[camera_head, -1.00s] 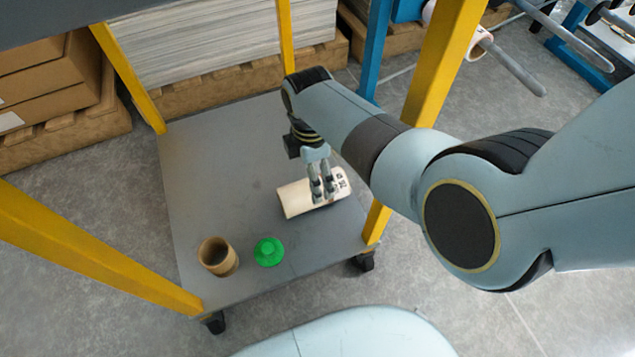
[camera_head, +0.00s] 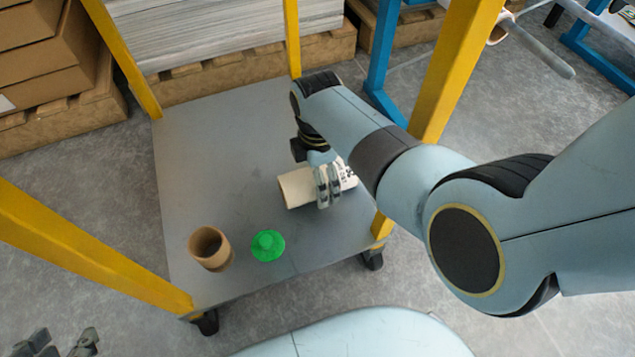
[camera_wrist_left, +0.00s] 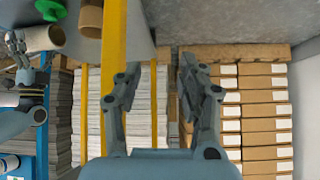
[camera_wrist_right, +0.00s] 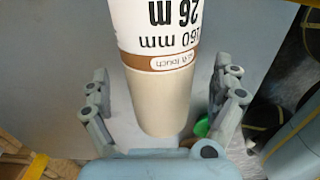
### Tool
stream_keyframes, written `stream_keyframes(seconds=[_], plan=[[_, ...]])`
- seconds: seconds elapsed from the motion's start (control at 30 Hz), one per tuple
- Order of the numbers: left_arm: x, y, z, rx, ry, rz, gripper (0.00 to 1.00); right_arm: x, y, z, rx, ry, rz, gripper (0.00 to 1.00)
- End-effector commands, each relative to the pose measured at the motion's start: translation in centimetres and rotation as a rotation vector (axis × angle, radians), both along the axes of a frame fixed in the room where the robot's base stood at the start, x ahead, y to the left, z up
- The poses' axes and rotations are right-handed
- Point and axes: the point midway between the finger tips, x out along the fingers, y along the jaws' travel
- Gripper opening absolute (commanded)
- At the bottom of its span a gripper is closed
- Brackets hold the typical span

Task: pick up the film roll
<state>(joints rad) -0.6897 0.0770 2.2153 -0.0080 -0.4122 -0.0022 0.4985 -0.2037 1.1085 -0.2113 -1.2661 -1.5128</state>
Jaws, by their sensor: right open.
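The film roll (camera_head: 296,188) is a cream-white cylinder with a printed label, lying on its side on the grey shelf. My right gripper (camera_head: 328,186) is over its label end, with the fingers partly hiding it. In the right wrist view the roll (camera_wrist_right: 160,95) lies between the two spread fingers of my right gripper (camera_wrist_right: 168,110), with gaps visible on both sides. The roll also shows in the left wrist view (camera_wrist_left: 42,38). My left gripper (camera_head: 60,344) is at the bottom left of the head view, far from the roll. Its fingers (camera_wrist_left: 158,88) are apart and empty.
A brown cardboard core (camera_head: 211,248) stands on the shelf (camera_head: 205,150), beside a green round piece (camera_head: 267,245). Yellow posts (camera_head: 450,70) frame the shelf. Cartons (camera_head: 40,60) and stacked sheets (camera_head: 210,35) stand behind. The shelf's back left is bare.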

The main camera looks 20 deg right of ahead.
Motion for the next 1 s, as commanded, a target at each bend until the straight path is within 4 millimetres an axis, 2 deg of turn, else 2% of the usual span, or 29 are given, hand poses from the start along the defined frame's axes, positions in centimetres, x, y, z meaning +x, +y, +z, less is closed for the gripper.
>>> stream_keyframes(seconds=[0.03, 0.1, 0.3, 0.5, 0.77, 1.0], plan=[[-0.4, 0.0, -0.9, -0.001, -0.021, -0.002, 0.40, -0.1, 0.0, -0.7, 0.000, 0.003, 0.000, 0.95], [-0.5, -0.1, -1.1, -0.002, -0.074, -0.006, 0.40, -0.1, 0.0, -1.1, 0.000, 0.003, 0.000, 0.95], [-0.6, -0.4, -1.1, -0.006, -0.229, -0.020, 0.40, -0.1, 0.0, -2.3, 0.000, 0.002, 0.000, 0.95], [-0.7, -0.6, -0.6, -0.011, -0.318, -0.029, 0.40, 0.0, -0.1, -2.7, 0.000, 0.000, -0.001, 0.95], [-0.7, -0.6, -0.4, -0.011, -0.332, -0.030, 0.40, 0.0, 0.0, -2.6, 0.000, -0.001, -0.001, 0.95], [-0.7, -0.6, -0.4, -0.011, -0.331, -0.030, 0.40, 0.0, 0.0, -2.6, 0.000, -0.001, -0.001, 0.65]])
